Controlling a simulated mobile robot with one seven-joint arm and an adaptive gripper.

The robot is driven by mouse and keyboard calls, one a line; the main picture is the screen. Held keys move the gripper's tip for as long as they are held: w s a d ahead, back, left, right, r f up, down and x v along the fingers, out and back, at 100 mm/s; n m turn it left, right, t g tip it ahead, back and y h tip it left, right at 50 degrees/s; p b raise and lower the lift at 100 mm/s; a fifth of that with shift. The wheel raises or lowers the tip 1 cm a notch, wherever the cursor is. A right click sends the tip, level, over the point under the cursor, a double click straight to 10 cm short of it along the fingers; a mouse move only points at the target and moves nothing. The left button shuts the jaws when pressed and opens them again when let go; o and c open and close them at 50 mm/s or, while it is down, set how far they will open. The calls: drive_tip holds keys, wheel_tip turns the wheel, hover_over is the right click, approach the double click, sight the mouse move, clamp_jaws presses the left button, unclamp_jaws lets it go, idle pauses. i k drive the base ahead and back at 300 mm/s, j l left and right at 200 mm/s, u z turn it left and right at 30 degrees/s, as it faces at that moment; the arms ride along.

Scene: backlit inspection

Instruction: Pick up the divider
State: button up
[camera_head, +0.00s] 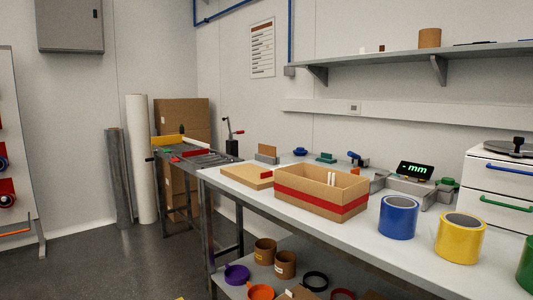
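No part of my gripper shows in the head view. I cannot tell for sure which thing is the divider. A small upright brown panel (267,150) stands in a grey holder (266,159) on the white bench, behind the boxes. An open cardboard box (318,197) with a red band stands at the middle of the bench. Two thin white upright pieces (331,178) show inside it; its floor is hidden by the front wall. A flat tan box or tray (247,176) lies to its left.
Blue (398,217) and yellow (461,238) tape rolls stand on the white bench (232,188) at right. A scale with an "mm" display (415,170) is behind them. A drawer unit (494,190) is at far right. Floor (100,265) is clear at left.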

sight(270, 151)
drive_tip(key=i+j, duration=0.3)
drive_tip(key=i+j+z, duration=0.15)
drive_tip(key=i+j, duration=0.45)
drive_tip(key=i+j+z, duration=0.1)
drive_tip(key=i+j, duration=0.15)
drive_tip(key=j, duration=0.2)
drive_tip(key=i+j+z, duration=0.1)
drive_tip(key=i+j, duration=0.45)
drive_tip(key=j, duration=0.25)
drive_tip(key=i+j+z, duration=0.1)
drive_tip(key=i+j, duration=0.15)
drive_tip(key=j, duration=0.15)
drive_tip(key=i+j+z, duration=0.1)
drive_tip(key=i+j, duration=0.15)
drive_tip(key=j, duration=0.15)
drive_tip(key=i, duration=0.85)
